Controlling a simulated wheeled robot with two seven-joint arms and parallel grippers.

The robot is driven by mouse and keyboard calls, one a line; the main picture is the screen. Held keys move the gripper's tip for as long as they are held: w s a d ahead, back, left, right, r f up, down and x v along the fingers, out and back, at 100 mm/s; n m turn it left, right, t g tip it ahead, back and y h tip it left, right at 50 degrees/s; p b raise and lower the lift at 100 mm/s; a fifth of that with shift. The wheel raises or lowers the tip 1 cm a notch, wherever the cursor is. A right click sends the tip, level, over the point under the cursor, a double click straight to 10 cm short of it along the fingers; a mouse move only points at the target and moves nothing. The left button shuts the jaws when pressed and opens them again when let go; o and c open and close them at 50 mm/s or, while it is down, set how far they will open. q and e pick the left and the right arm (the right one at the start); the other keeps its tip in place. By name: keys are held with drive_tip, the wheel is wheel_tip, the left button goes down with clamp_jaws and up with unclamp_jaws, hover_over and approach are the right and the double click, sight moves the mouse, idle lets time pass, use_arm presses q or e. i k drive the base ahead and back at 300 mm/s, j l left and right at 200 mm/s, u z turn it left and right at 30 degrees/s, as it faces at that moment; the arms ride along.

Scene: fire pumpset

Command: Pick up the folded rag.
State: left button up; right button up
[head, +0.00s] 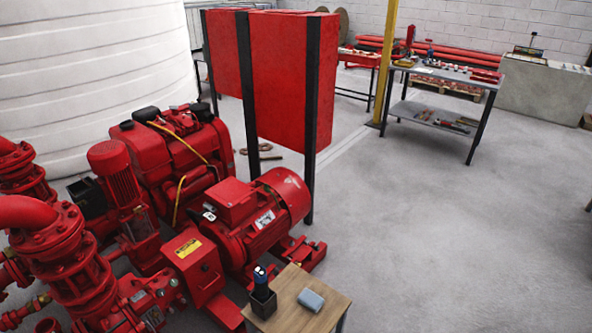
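A small light blue-grey folded cloth, which looks like the folded rag (311,300), lies on top of a small wooden table (337,309) at the bottom centre of the head view. Nothing covers it. It lies to the right of a dark square holder (263,303) with a dark bottle-like object (261,281) standing in it. Neither of my grippers shows in the head view.
Red pumps and a motor (256,215) stand close behind and left of the small table. Red panels (290,75) on dark posts rise behind them. A workbench (445,75) with tools stands at the back right. The grey floor (460,230) to the right is clear.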

sight(309, 298)
drive_tip(key=l+u, duration=0.3)
drive_tip(key=u, duration=0.15)
drive_tip(key=l+u, duration=0.3)
drive_tip(key=u, duration=0.15)
drive_tip(key=k, duration=0.05)
